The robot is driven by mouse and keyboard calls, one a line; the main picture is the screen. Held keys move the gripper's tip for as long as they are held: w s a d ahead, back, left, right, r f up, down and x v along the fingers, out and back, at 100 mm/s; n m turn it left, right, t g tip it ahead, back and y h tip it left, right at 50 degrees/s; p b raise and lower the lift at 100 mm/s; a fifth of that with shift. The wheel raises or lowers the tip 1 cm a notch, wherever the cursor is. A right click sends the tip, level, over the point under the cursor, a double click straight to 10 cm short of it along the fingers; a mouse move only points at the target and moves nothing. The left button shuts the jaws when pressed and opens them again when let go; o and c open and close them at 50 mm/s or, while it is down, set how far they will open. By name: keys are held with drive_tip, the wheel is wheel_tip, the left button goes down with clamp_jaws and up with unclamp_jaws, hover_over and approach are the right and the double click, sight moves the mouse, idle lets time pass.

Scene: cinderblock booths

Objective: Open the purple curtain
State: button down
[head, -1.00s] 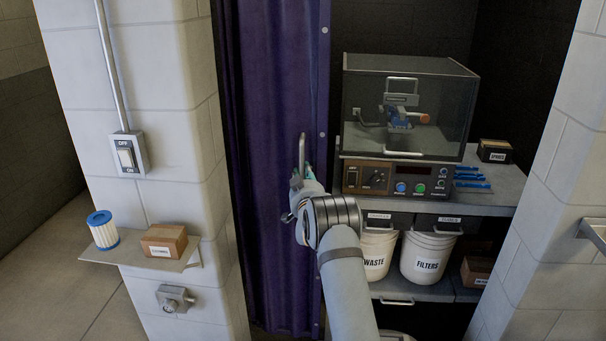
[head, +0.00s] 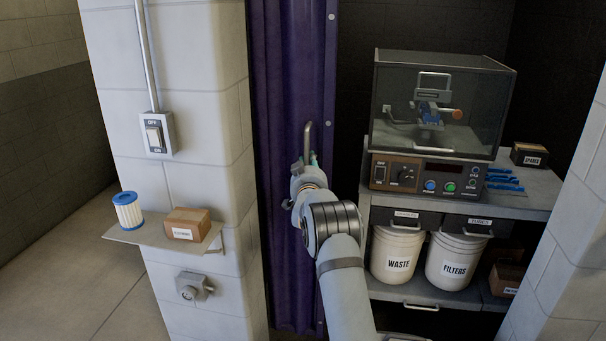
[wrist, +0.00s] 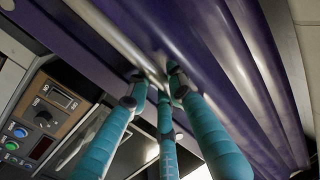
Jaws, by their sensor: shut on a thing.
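The purple curtain (head: 290,90) hangs bunched in narrow folds at the left side of the booth opening, against the block pillar. A metal handle (head: 307,140) stands out near its right edge. My gripper (head: 306,168) is at the lower part of this handle. In the wrist view, the teal fingers of my gripper (wrist: 155,82) are closed around the metal handle bar (wrist: 118,35), with the purple curtain (wrist: 225,60) behind. The fingers partly hide the bar. The opening to the right of the curtain is uncovered.
A clear-walled machine (head: 440,100) stands on the grey bench at right, above WASTE (head: 397,256) and FILTERS (head: 452,262) buckets. At left, a pillar shelf (head: 150,236) holds a blue-white filter (head: 128,211) and a small box (head: 187,223). A switch (head: 155,134) is above.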

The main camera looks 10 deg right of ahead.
drive_tip(key=shift+a, duration=0.1)
drive_tip(key=c, duration=1.6)
unclamp_jaws()
drive_tip(key=shift+d, duration=0.2)
drive_tip(key=shift+o, duration=0.2)
drive_tip(key=shift+s, duration=0.1)
drive_tip(key=s+a, duration=0.2)
drive_tip(key=s, duration=0.9)
drive_tip(key=shift+s, duration=0.35)
drive_tip(key=w+d, duration=0.2)
drive_tip(key=w, duration=0.9)
drive_tip(key=shift+w, duration=0.4)
